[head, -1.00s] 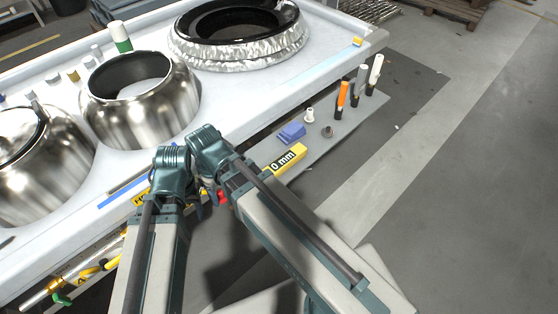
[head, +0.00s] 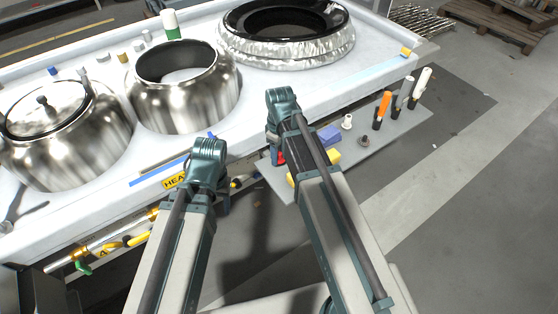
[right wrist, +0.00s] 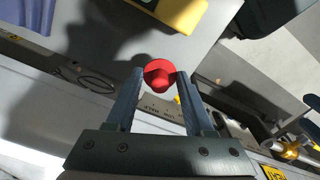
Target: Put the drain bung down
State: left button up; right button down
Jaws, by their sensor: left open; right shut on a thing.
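The drain bung is a red flanged plug (right wrist: 160,76), held between the fingertips of my right gripper (right wrist: 158,82) in the right wrist view. In the head view a bit of its red shows beside my right gripper (head: 277,158), near the left end of the grey side shelf (head: 390,137). The arm hides most of that gripper there. In the wrist view the bung is in front of the shelf edge; I cannot tell its height. My left gripper (head: 223,200) hangs in front of the table edge, open and empty, its fingertips mostly hidden.
The shelf carries a blue block (head: 329,135), a yellow block (head: 332,157), a white fitting (head: 347,121), a dark knob (head: 364,141) and several markers (head: 383,108). Steel vessels (head: 185,95) stand on the white table (head: 105,205). Bare shelf lies between the dark knob and markers.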

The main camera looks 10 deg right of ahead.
aim_at(279, 158)
jog(key=shift+f+b, duration=1.85)
jog(key=shift+f, duration=0.05)
jog(key=shift+r, duration=0.15)
jog(key=shift+c, duration=1.4)
grip_release()
